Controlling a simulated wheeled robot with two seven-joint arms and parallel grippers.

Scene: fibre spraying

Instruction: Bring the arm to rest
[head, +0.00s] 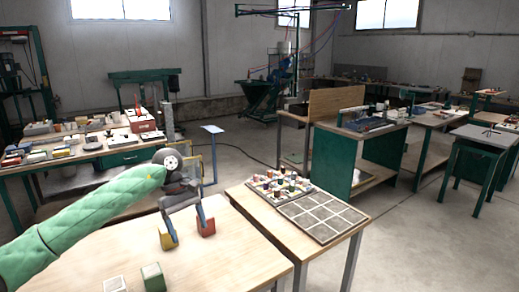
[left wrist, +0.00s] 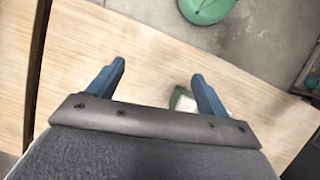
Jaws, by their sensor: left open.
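My left arm, in a green quilted sleeve, comes in from the left in the head view. Its gripper (head: 186,222) is over the near wooden table (head: 235,262), with two blue fingers apart and nothing between them. A yellow block (head: 167,241) and a red block (head: 208,230) show close to the fingertips; I cannot tell whether they touch. In the left wrist view the open gripper (left wrist: 160,80) is above the wood, and a green block with a pale top (left wrist: 181,98) shows below, partly hidden by the right-hand finger. My right gripper is out of view.
A green block (head: 153,278) and a pale-topped block (head: 115,284) are at the near table's front. A compartment tray (head: 322,217) lies on the side table at right, with several small items in its far part. A cluttered bench (head: 90,150) stands behind left. Floor between benches is open.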

